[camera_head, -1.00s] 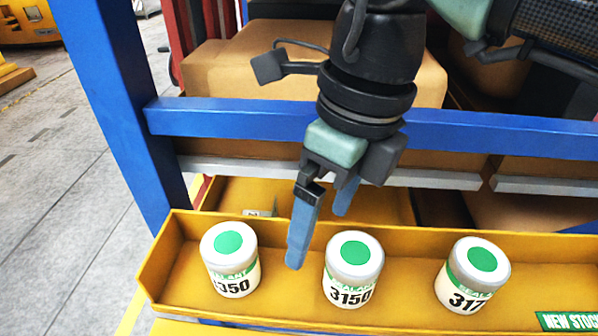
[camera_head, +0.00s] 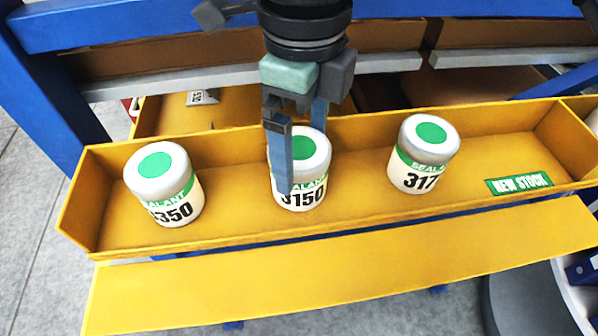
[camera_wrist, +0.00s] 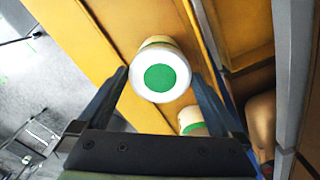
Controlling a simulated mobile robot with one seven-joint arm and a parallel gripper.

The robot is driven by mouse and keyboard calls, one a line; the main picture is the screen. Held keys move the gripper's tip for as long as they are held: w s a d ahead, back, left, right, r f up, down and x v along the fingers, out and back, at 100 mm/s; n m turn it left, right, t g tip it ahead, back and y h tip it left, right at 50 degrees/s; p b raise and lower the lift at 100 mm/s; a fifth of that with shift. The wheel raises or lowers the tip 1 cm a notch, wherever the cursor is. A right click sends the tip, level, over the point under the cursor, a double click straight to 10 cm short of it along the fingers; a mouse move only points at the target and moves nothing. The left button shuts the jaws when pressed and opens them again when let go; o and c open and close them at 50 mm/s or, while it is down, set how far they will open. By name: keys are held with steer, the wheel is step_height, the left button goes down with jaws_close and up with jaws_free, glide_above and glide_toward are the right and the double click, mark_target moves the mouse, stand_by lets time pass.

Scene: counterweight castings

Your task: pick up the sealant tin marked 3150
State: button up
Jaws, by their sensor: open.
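The sealant tin marked 3150 (camera_head: 312,165) stands upright in the yellow tray, white with a green dot on its lid. It is the middle of three tins in the head view. My gripper (camera_head: 302,160) is open over it, pointing down. One blue finger crosses the tin's front left side and partly covers the label; the other shows at the lid's far edge. In the wrist view, a green-dotted lid (camera_wrist: 160,72) lies between the fingers of my gripper (camera_wrist: 158,73), with no number readable. I cannot tell whether either finger touches the tin.
A tin reading about 3350 (camera_head: 165,185) stands to the left, and one reading 317, partly cut off, (camera_head: 424,155) to the right. The yellow tray (camera_head: 240,232) has low walls and a "NEW STOCK" label (camera_head: 519,184). A blue rack beam (camera_head: 120,22) runs behind.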

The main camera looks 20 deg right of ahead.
step_height(320, 180, down, 4)
steer(key=shift+a+f+b, duration=0.1)
steer(key=shift+b, duration=0.95)
steer(key=c, duration=1.4)
